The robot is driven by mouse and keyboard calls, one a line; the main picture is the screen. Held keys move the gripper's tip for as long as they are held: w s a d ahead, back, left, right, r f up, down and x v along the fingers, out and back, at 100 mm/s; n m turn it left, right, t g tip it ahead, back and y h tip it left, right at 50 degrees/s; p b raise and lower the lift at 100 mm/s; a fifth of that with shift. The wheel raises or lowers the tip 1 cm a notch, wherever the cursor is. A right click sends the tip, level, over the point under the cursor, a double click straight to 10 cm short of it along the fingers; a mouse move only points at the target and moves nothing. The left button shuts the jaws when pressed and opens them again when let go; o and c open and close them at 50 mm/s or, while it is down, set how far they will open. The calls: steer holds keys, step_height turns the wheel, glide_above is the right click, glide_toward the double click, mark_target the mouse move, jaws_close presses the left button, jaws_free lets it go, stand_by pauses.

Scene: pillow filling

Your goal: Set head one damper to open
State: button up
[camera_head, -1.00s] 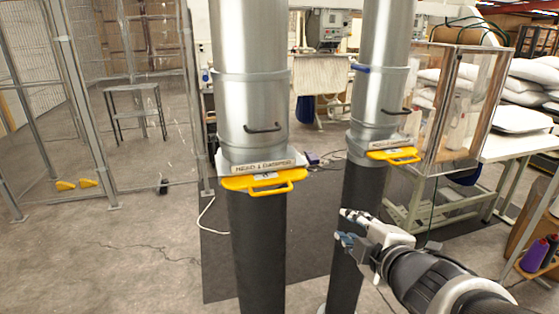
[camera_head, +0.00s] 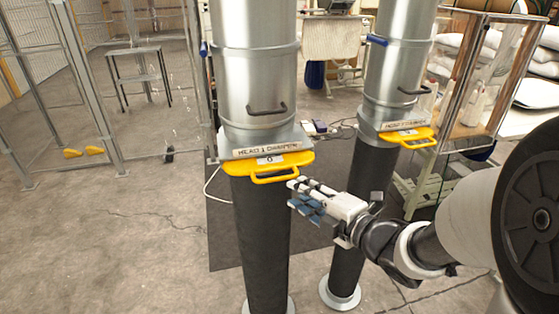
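The head one damper is a yellow slide plate with a loop handle (camera_head: 272,176) on the left duct, below a label reading "HEAD 1 DAMPER" (camera_head: 266,149). A small white tag with a dark mark sits on the yellow plate; the mark looks like a 0 but is too small to be sure. My gripper (camera_head: 296,193) is just right of and slightly below the handle, its fingers pointing left. The fingers are apart with nothing between them. They appear close to the handle, but I cannot tell whether they touch it.
A second duct with its own yellow damper handle (camera_head: 410,136) stands to the right, behind my arm. A clear-sided cabinet (camera_head: 475,85) and white pillows (camera_head: 545,60) are at the right. A wire mesh fence (camera_head: 100,90) stands at the left. The floor at front left is clear.

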mark_target(279, 180)
steer(key=x, duration=1)
steer(key=shift+b, duration=0.35)
jaws_close()
